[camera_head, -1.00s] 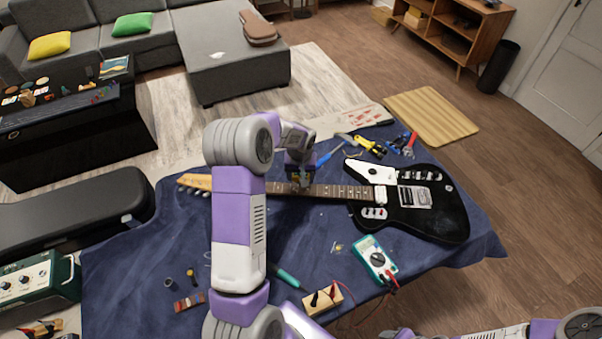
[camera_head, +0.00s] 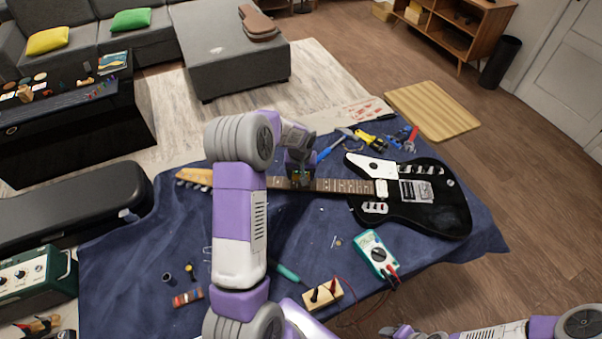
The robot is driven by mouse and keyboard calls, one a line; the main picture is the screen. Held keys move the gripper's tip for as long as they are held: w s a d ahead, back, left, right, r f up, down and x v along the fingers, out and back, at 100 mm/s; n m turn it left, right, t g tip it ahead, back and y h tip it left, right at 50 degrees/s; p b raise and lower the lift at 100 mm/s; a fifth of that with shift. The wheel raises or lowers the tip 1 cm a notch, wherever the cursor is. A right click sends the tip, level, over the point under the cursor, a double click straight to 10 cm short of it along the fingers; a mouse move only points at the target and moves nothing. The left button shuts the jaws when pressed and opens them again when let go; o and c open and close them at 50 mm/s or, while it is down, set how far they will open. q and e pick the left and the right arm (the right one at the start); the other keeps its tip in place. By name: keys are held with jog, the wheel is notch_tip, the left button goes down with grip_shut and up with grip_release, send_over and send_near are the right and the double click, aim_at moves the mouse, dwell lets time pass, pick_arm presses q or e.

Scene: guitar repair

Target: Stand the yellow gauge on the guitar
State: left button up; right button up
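The black electric guitar (camera_head: 440,211) lies flat on the blue cloth, its body at the right and its neck (camera_head: 343,187) pointing left. My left gripper (camera_head: 301,184) points down over the fretboard, at or just above the strings. A small yellow-green patch shows at its fingertips, too small to tell whether it is the yellow gauge or whether it is gripped. I cannot make out the yellow gauge anywhere else. My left arm hides part of the neck's left end. My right gripper (camera_head: 400,331) is low at the bottom edge, far from the guitar, its fingers unclear.
A multimeter (camera_head: 376,254), a wooden block with leads (camera_head: 322,295) and a teal-handled tool (camera_head: 286,272) lie in front of the guitar. Yellow-handled pliers (camera_head: 370,140) and other tools lie behind it. A black case (camera_head: 75,211) and a green amplifier (camera_head: 35,283) stand at the left.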

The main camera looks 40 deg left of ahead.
pick_arm(q)
jog(key=shift+f+b, duration=0.85)
jog(key=shift+f, duration=0.1)
dwell(1.4)
jog(key=o, duration=1.2)
jog(key=shift+o, duration=0.4)
jog(key=shift+r, duration=0.15)
jog(key=shift+r+p, duration=2.35)
jog(key=shift+r, duration=1.05)
